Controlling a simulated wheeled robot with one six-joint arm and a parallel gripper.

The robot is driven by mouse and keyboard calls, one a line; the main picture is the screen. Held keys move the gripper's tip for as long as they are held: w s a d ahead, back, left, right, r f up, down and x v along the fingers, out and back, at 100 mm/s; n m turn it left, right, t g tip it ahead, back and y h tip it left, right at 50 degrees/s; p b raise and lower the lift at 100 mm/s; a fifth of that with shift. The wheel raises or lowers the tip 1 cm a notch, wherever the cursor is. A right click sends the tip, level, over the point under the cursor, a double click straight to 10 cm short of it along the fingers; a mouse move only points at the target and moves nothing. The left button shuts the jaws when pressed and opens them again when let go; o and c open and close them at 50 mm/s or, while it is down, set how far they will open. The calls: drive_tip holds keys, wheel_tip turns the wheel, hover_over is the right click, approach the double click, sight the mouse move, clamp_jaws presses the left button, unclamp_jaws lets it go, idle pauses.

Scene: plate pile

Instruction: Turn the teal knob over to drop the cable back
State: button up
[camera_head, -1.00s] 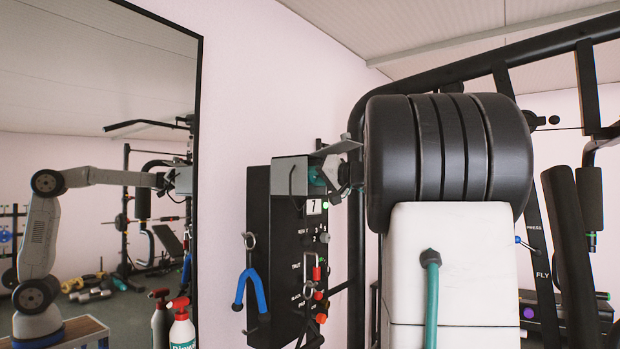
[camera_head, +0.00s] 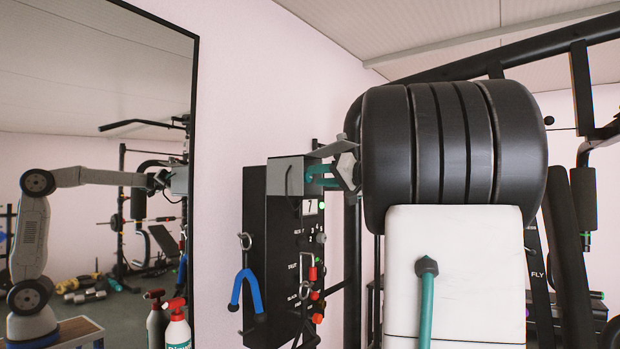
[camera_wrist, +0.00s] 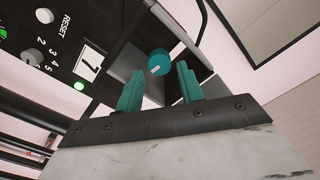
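The teal knob (camera_wrist: 159,62) shows in the wrist view, a round cap with a short white mark near its lower edge. It sits inside a grey shroud on a black control box (camera_head: 258,220). My gripper (camera_wrist: 160,78) is open, with one teal finger on each side of the knob and visible gaps to it. In the head view, my gripper (camera_head: 322,176) reaches into the shroud from the right, and the knob is hard to tell from the fingers. A thin black cable (camera_head: 288,182) loops at the shroud's left side. Its far end is hidden.
The box front has a "7" display (camera_head: 310,207), a green light (camera_wrist: 79,86), small knobs and red clips. A mirror (camera_head: 95,90) stands left, spray bottles (camera_head: 178,330) below. Gym frame bars (camera_head: 585,100) stand right.

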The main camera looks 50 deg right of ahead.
drive_tip(key=shift+s+d, duration=0.1)
drive_tip(key=shift+s, duration=1.3)
